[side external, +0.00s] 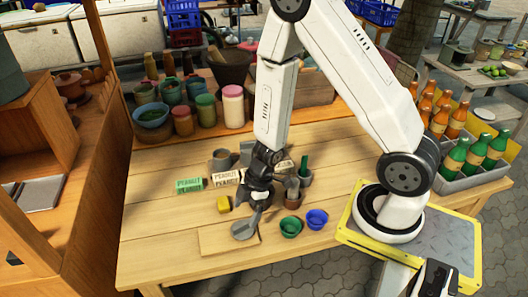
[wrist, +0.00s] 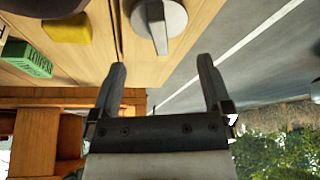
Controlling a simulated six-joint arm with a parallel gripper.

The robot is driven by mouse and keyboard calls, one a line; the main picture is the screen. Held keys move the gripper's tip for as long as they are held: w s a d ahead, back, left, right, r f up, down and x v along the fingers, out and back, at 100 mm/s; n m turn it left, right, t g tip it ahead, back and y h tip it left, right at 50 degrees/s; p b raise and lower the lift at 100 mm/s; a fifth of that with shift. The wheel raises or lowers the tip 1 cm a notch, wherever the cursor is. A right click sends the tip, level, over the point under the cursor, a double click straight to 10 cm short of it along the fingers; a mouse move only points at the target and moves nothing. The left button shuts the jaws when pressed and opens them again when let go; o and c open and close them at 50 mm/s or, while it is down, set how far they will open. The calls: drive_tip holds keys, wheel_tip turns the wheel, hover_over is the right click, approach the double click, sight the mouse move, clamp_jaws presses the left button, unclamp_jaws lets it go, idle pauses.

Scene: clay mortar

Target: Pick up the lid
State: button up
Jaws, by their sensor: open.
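A round grey lid (side external: 243,231) with a bar-like handle appears to lie on a thin wooden board (side external: 214,240) near the front of the table. In the wrist view the lid (wrist: 172,14) is at the top centre, partly cut off by the frame edge, with its handle pointing down the picture. My gripper (side external: 257,203) is just above and behind the lid in the side view. In the wrist view my gripper (wrist: 162,65) is open and empty, its two fingers apart, with the lid beyond the fingertips.
A yellow block (side external: 223,204), a green peanut box (side external: 188,186) and white peanut boxes (side external: 225,178) lie to the left. A green bowl (side external: 290,227) and a blue bowl (side external: 317,219) stand to the right. Jars (side external: 233,106) line the back. The table's left front is clear.

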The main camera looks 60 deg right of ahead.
sight(241, 224)
drive_tip(key=shift+a+f, duration=0.1)
drive_tip(key=shift+f, duration=0.2)
drive_tip(key=shift+x, duration=2.6)
drive_tip(key=c, duration=0.9)
